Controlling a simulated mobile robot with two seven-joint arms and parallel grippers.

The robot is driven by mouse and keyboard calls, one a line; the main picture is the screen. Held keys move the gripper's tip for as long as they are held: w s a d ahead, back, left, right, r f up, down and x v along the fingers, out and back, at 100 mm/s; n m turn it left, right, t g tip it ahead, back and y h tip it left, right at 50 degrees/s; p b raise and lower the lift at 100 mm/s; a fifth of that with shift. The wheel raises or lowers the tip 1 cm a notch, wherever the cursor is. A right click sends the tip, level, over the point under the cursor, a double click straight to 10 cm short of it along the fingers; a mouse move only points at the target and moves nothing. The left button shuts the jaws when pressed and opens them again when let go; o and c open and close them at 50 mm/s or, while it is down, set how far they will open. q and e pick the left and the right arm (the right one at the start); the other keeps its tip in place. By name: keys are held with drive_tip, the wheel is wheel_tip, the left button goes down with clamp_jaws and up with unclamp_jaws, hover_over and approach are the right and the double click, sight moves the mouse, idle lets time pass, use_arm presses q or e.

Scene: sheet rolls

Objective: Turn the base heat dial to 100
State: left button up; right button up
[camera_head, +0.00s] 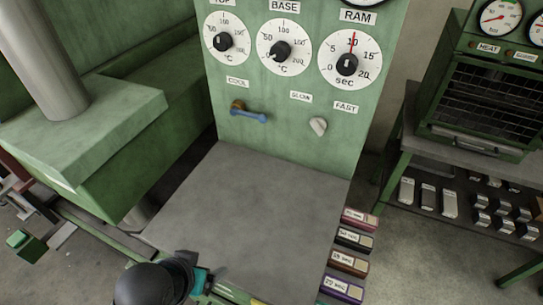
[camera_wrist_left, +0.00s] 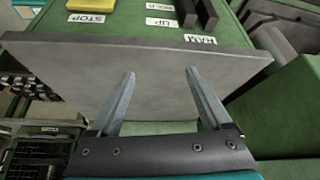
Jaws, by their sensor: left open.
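The base heat dial (camera_head: 284,47) is a round white face under the BASE label, in the middle of the green panel in the head view. Its black knob (camera_head: 280,51) sits at the centre; its exact pointer reading is too small to tell. My left gripper (camera_head: 205,281) is at the bottom of the head view, low and well apart from the dial, partly hidden by my dark wrist. In the left wrist view my left gripper (camera_wrist_left: 160,73) has its two fingers spread with nothing between them, over the grey plate's edge. My right gripper is not in view.
The TOP dial (camera_head: 225,40) and RAM dial (camera_head: 348,62) flank the base dial. A blue-handled lever (camera_head: 250,115) and a pale knob (camera_head: 318,126) sit below. A grey plate (camera_head: 250,215) juts out beneath the panel. Labelled blocks (camera_head: 349,263) stand right of it.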

use_arm(q)
drive_tip(key=w+d+r+t+h, duration=0.1)
drive_tip(key=w+d+r+t, duration=0.15)
drive_tip(key=w+r, duration=0.45)
drive_tip(key=w+d+r+t+h, duration=0.2)
drive_tip(key=w+r+t, duration=0.2)
drive_tip(key=w+r, duration=0.3)
drive_tip(key=t+h, duration=0.3)
drive_tip(key=t, duration=0.2)
approach(278, 55)
drive_tip(key=shift+m+g, duration=0.25)
drive_tip(key=shift+m, duration=0.15)
drive_tip(key=x, duration=0.9)
drive_tip(key=shift+r, duration=0.25)
drive_tip(key=shift+a, duration=0.1)
clamp_jaws()
